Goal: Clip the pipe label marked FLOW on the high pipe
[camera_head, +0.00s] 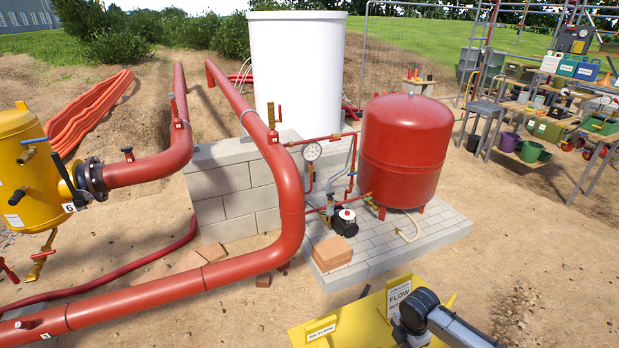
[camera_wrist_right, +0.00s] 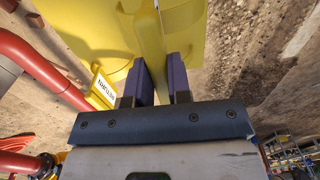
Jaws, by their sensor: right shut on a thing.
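The pipe label marked FLOW (camera_head: 399,300) is a yellow piece with a white printed face at the bottom of the head view. My right gripper (camera_head: 420,312) is beside it; its fingertips are hidden there. In the right wrist view, my right gripper (camera_wrist_right: 164,85) is shut on a thin yellow upright part (camera_wrist_right: 152,50), which appears to belong to the FLOW label. A second label marked RETURN (camera_head: 321,332) is to the left, and also shows in the wrist view (camera_wrist_right: 104,88). A large red pipe (camera_head: 292,205) rises and bends in mid-view. My left gripper is not in view.
Another red pipe (camera_head: 150,170) joins a yellow vessel (camera_head: 27,165) at left. A red tank (camera_head: 405,150) stands on a paved plinth (camera_head: 420,240), with a pressure gauge (camera_head: 312,151) and thin piping left of it. A block wall (camera_head: 235,180) stands behind the bent pipe. Bare soil lies at right.

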